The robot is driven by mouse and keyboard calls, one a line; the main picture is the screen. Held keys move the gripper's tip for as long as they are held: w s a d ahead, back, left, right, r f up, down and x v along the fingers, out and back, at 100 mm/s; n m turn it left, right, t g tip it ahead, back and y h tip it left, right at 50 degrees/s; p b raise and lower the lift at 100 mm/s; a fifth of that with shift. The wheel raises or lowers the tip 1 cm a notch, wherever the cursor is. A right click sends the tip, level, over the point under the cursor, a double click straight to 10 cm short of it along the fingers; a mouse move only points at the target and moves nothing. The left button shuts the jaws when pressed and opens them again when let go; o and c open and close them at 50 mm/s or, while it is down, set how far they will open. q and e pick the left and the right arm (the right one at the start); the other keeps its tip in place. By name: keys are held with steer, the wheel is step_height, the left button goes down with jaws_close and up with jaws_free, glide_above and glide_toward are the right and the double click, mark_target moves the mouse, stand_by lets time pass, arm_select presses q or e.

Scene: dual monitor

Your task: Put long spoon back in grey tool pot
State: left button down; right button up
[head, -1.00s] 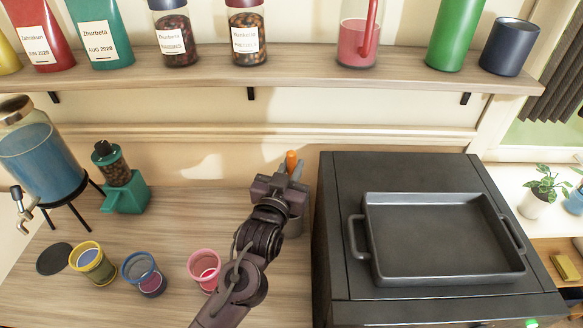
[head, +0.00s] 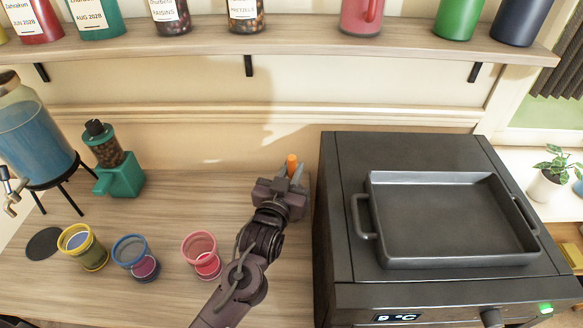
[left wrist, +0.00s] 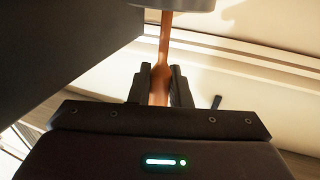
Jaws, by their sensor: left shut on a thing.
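My left gripper (head: 292,175) is shut on the long spoon (head: 292,160), whose orange-brown end shows between the fingers in the head view, just left of the oven. In the left wrist view the fingers (left wrist: 161,85) close around the spoon's brown handle (left wrist: 164,42). The handle runs up to a grey rounded thing (left wrist: 172,4) at the top edge; I cannot tell whether this is the grey tool pot. In the head view my gripper hides most of the pot's place. My right gripper is not in view.
The dark oven (head: 345,240) with a grey tray (head: 440,258) stands close on the right. A red cup (head: 200,243), blue cup (head: 130,250) and yellow cup (head: 78,240) stand on the counter to the left. The shelf (head: 330,62) runs above, behind the gripper.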

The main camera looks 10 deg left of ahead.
arm_select(q)
steer(key=shift+f, duration=0.45)
steer(key=c, duration=1.3)
jaws_free()
steer(key=s, duration=0.2)
steer(key=s+b, duration=0.1)
steer(key=s, duration=0.5)
steer(key=shift+a+b, duration=0.3)
steer(key=shift+a, duration=0.05)
steer(key=shift+w, duration=0.1)
